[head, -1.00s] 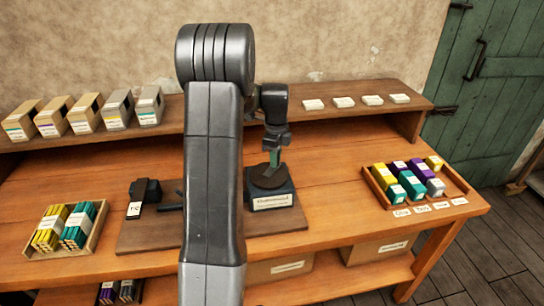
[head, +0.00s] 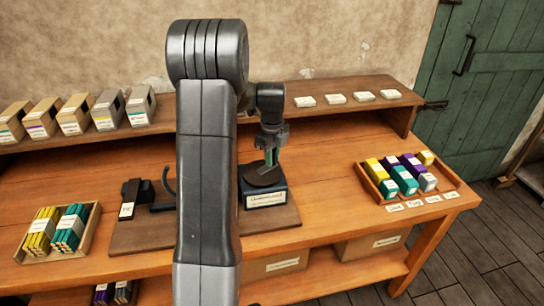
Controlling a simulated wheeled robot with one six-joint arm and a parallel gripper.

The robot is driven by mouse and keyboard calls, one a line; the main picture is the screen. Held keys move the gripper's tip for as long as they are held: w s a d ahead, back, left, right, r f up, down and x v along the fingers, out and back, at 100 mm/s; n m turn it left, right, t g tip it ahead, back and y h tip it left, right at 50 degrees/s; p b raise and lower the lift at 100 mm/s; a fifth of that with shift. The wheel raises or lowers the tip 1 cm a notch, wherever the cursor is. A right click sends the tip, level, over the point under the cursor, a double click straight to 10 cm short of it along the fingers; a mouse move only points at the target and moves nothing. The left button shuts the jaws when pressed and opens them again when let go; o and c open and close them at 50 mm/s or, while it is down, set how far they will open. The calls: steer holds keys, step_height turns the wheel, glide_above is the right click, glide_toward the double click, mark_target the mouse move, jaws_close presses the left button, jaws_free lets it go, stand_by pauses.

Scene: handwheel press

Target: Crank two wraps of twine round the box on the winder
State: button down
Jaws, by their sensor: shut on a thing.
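My gripper (head: 270,148) points down over the winder at the middle of the bench. It is shut on a slim teal upright handle (head: 271,159) that stands on a dark round disc (head: 262,177). The disc sits on top of a dark blue block with a cream label (head: 266,196). The winder stands on a brown board (head: 285,219). A dark upright hook (head: 169,181) and a black part with a white tag (head: 128,205) stand on the same board. My arm hides the middle of the board. I cannot make out any twine.
A tray (head: 453,182) of coloured packs stands at the right, with labels before it. Another tray (head: 89,245) of yellow and teal bundles is at the left. A back shelf (head: 229,131) holds several upright boxes and white cards. Bare bench lies right of the winder.

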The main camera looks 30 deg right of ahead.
steer(key=c, duration=1.3)
jaws_free()
step_height(320, 180, up, 14)
steer(key=shift+b, duration=0.4)
steer(key=shift+f, duration=0.2)
step_height(320, 180, down, 14)
steer(key=shift+r+p, duration=0.15)
steer(key=shift+p, duration=0.3)
